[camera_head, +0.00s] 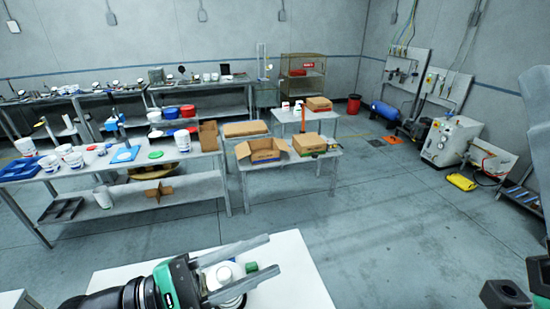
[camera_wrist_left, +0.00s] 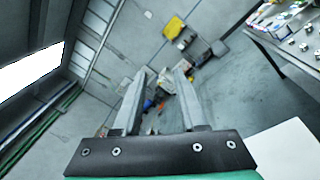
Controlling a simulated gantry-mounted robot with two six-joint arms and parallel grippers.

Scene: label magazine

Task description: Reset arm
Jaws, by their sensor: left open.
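My left gripper (camera_head: 273,254) reaches in from the bottom left of the head view, above a white tabletop (camera_head: 301,262). Its two grey fingers are spread apart with nothing held between them. In the left wrist view the gripper (camera_wrist_left: 161,70) also shows open and empty, pointing out over the room. Under and between the fingers in the head view are a white round-topped item (camera_head: 224,273) and a small green cap (camera_head: 251,267). The fingers partly hide these items. My right gripper's fingers do not show.
A long workbench (camera_head: 200,160) with tubs and trays stands ahead on the left. A table with open cardboard boxes (camera_head: 262,149) stands ahead in the middle. A machine (camera_head: 448,140) and a yellow case (camera_head: 461,182) are at the right. The floor between is clear.

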